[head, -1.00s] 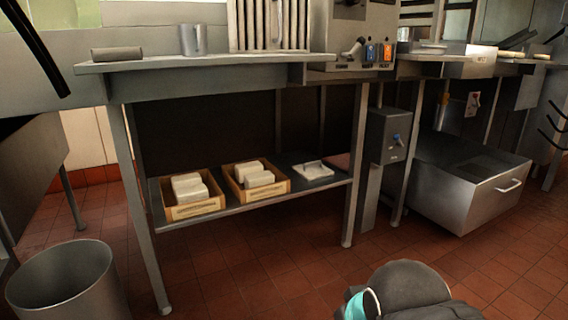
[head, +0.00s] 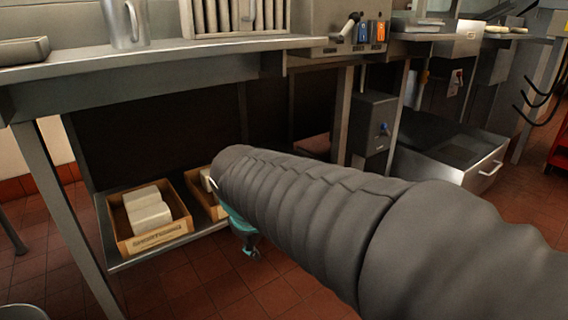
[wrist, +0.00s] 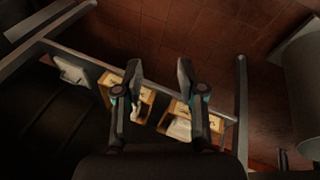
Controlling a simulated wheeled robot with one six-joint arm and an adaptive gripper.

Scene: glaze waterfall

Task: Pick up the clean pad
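Pale pads (head: 147,208) sit in the left wooden crate (head: 152,244) on the low shelf under the counter. A second crate (head: 198,182) stands to its right, mostly hidden behind my arm. The crates' labels are too small to read, so I cannot tell which pads are clean. I see no contact with a pad.
The shelf's front rail (wrist: 150,82) and the counter (head: 150,65) above bound the space around the crates. A white tray (wrist: 71,70) lies beside them on the shelf. A metal pitcher (head: 124,22) and a grey block (head: 22,50) stand on the counter. A metal drawer unit (head: 440,150) is right.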

